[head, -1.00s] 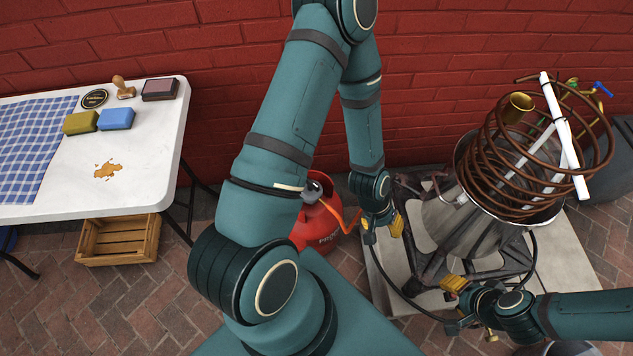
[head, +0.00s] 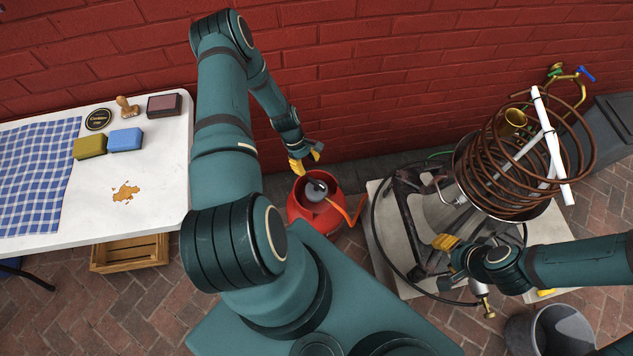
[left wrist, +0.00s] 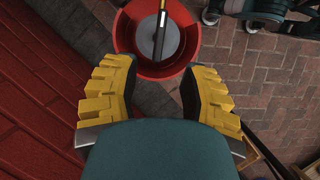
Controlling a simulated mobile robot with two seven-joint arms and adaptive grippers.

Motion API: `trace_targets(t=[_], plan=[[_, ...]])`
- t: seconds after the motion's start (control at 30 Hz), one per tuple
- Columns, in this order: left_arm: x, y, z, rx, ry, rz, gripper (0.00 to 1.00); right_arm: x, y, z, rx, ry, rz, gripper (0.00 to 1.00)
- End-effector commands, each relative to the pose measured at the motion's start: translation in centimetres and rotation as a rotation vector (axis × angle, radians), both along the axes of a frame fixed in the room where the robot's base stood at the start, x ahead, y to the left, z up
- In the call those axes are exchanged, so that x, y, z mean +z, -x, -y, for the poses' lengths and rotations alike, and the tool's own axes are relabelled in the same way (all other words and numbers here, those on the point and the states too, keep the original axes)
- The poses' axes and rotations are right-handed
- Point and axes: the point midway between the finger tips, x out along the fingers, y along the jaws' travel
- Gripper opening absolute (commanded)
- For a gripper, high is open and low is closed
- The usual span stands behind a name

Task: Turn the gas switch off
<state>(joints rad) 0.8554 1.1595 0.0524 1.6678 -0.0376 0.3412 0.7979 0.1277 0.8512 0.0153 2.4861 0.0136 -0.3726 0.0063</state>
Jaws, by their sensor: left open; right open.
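The red gas bottle (head: 298,212) stands on the bricks near the wall. A grey regulator (head: 316,191) sits inside its collar, with an orange hose leading off to the right. The left wrist view shows the round grey regulator (left wrist: 172,42) with a dark and yellow bar across it, inside the red collar (left wrist: 128,35). I cannot make out which part is the gas switch. My left gripper (head: 304,163) is open and empty, just beyond the collar on the wall side. My right gripper (head: 446,243) is open and empty, in front of the burner stand.
A burner stand (head: 408,200) carries a pot with a copper coil (head: 500,165) at the right. A brass valve (head: 484,303) is below my right gripper. A grey bucket (head: 520,335) stands front right. A white table (head: 160,160) with a wooden crate (head: 130,254) beneath is at the left.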

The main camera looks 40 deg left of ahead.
Motion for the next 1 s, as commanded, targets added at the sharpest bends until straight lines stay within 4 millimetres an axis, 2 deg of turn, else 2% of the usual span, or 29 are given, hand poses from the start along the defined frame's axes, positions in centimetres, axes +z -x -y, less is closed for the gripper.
trace_targets(t=[0.03, 0.3, 0.5, 0.7, 1.0], plan=[[-1.2, 0.1, 0.6, -0.002, 0.003, -0.001, 0.44, -0.2, 0.1, 0.0, 0.001, 0.0, -0.002, 0.47], [-6.0, 0.0, 2.6, -0.004, 0.002, -0.001, 0.44, -0.8, 0.3, -0.1, 0.005, -0.001, -0.005, 0.47], [-8.6, -0.1, 3.6, -0.002, 0.001, 0.001, 0.44, -1.1, 0.4, -0.1, 0.008, -0.002, -0.009, 0.47], [-9.6, -0.1, 4.0, -0.004, 0.0, 0.002, 0.44, -1.2, 0.4, -0.1, 0.008, -0.003, -0.009, 0.47], [-9.6, -0.1, 4.0, -0.004, -0.001, 0.002, 0.43, -1.2, 0.4, -0.1, 0.008, -0.003, -0.009, 0.47]])
